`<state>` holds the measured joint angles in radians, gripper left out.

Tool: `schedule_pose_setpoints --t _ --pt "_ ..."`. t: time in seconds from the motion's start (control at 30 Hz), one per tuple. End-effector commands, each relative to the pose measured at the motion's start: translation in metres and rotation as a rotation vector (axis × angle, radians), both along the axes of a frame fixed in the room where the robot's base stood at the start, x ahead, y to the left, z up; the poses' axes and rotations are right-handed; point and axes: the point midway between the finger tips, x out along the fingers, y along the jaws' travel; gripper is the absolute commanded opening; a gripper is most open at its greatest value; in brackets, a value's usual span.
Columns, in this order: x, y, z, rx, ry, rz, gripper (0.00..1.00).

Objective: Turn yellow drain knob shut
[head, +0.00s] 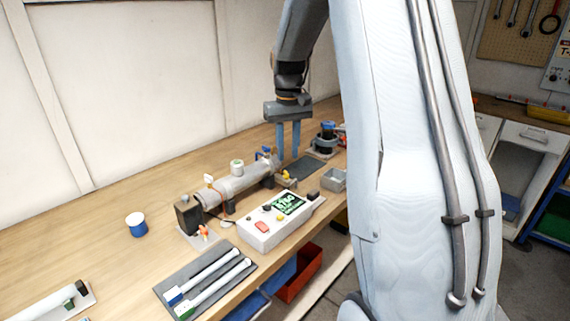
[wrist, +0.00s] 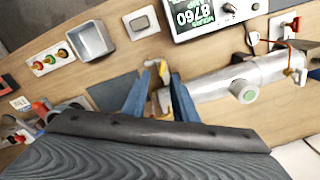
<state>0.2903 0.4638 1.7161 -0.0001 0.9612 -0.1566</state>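The yellow drain knob (head: 287,174) sits low at the right end of the grey horizontal reactor cylinder (head: 232,186) in the head view. In the wrist view a yellow part, apparently the knob (wrist: 154,104), shows partly between my fingers, beside the cylinder's end (wrist: 212,86). Its lower part is hidden by my gripper's body. My gripper (head: 288,156) points down over this end of the cylinder. Its two blue fingers are apart, and the gripper (wrist: 160,78) is open. I cannot tell whether either finger touches the knob.
A white control box (head: 258,234) with a green display stands in front of the cylinder. A grey bin (head: 333,180) is to the right, and a dark mat (wrist: 104,93) lies beside the gripper. A blue-handled part (head: 264,153) rises near the fingers.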

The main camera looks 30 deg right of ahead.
Motion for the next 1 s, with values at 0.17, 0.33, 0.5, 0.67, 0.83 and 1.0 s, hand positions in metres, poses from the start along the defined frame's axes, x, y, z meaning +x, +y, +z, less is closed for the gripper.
schedule_pose_setpoints --t 0.17,0.33,0.5,0.67,0.83,1.0 --pt "0.000 0.004 -0.029 0.002 0.005 0.007 0.26" --pt "0.000 0.004 -0.049 0.000 0.003 0.006 0.26" --pt "0.000 0.002 -0.059 0.000 0.002 0.004 0.26" --pt "0.000 0.002 -0.060 0.000 0.000 0.003 0.26" --pt "0.000 0.001 -0.060 0.000 0.000 0.002 0.12" --pt "0.000 0.001 -0.060 0.000 0.000 0.002 0.00"
